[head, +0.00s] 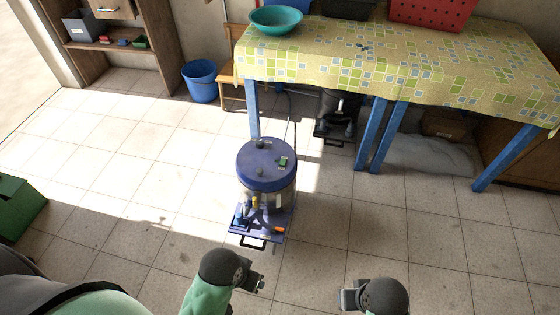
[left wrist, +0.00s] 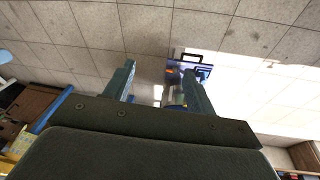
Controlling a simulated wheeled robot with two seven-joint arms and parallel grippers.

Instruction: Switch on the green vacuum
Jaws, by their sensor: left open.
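A drum-shaped vacuum with a dark blue lid (head: 265,160) stands upright on the tiles, in the middle of the head view. A small green switch-like block (head: 284,161) sits on its lid. Its blue front tray (head: 262,222) carries small coloured parts and a black handle; the tray also shows in the left wrist view (left wrist: 203,70). I see no vacuum with a green body. My left gripper (head: 257,281) is open and empty, in front of the vacuum and apart from it. My right gripper (head: 348,299) is apart from it to the right; its jaws are unclear.
A table with a patterned cloth (head: 330,60) stands behind, bearing a teal bowl (head: 276,20) and a red crate (head: 432,12). A dark machine (head: 338,108) is under it. A blue bucket (head: 200,82) and green box (head: 18,208) stand left. Floor around the vacuum is mostly clear.

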